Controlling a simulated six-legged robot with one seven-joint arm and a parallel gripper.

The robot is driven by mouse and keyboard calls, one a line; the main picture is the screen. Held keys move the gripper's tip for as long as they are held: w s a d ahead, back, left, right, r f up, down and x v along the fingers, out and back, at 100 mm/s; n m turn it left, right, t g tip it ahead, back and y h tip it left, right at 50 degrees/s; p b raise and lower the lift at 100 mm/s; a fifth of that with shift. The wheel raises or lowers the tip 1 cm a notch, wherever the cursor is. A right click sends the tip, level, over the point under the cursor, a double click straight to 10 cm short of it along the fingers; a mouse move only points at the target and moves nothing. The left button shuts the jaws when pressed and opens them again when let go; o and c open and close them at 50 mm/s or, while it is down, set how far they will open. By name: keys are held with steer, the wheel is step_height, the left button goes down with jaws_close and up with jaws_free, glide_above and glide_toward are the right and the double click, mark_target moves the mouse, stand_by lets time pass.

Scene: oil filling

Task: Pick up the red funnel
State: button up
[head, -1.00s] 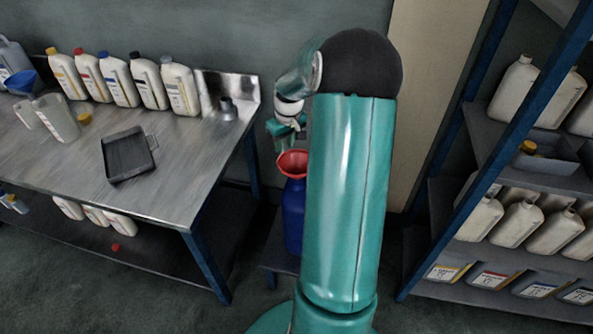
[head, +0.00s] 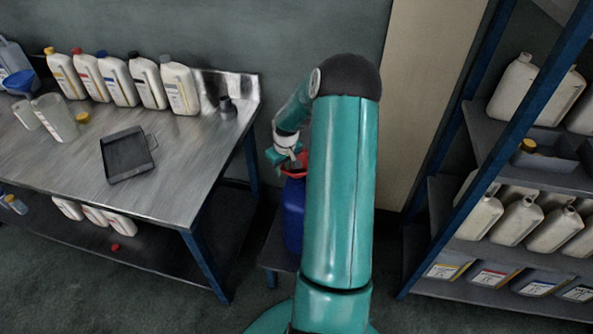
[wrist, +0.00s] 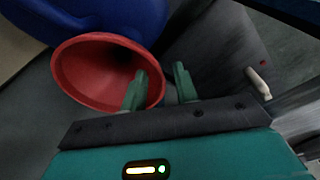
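The red funnel (head: 293,170) sits at the top of a blue container, partly hidden by my gripper and arm in the head view. In the wrist view the red funnel (wrist: 92,68) shows its wide mouth towards the camera. My gripper (wrist: 160,82) is open there. Its left finger reaches over the funnel's mouth and its right finger is outside the rim, so the right side of the rim lies between them. I cannot tell whether either finger touches it. The blue container (head: 292,215) stands on a low stand and also shows in the wrist view (wrist: 130,15).
A shelf rack (head: 480,140) with jugs stands at right. The low stand (head: 275,258) is under the container.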

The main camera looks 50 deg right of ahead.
steer(key=shift+c, duration=0.4)
jaws_close()
steer(key=shift+r, duration=0.1)
